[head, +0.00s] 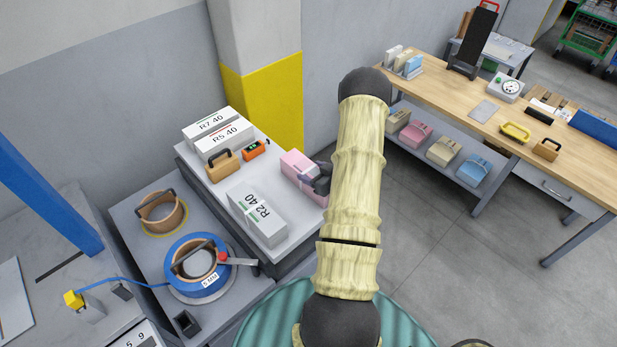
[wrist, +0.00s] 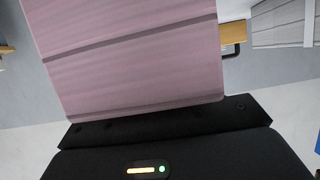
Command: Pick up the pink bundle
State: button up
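A pink bundle (head: 297,165) lies at the right edge of the pale-topped stand in the head view. My gripper (head: 318,181) is at its right end, with a dark finger against or very near its side. In the wrist view the pink bundle (wrist: 130,60) fills the upper middle, close in front of the black gripper body, with darker bands across it. The fingertips are hidden there, so I cannot tell whether they are shut on it. Another pink bundle (head: 416,134) sits on the shelf under the wooden table.
The stand also holds a white R2 40 block (head: 257,214), white R7 40 (head: 209,124) and R5 40 (head: 223,140) blocks, a brown handled block (head: 222,167) and an orange device (head: 255,150). A blue-ringed drum (head: 197,267) stands lower left. Open floor lies right of my arm.

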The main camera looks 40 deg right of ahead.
jog(key=c, duration=1.1)
jog(key=shift+w+r, duration=0.1)
jog(key=shift+r, duration=0.1)
jog(key=shift+r+b, duration=0.95)
jog(key=shift+r, duration=3.95)
jog(key=shift+f, duration=0.1)
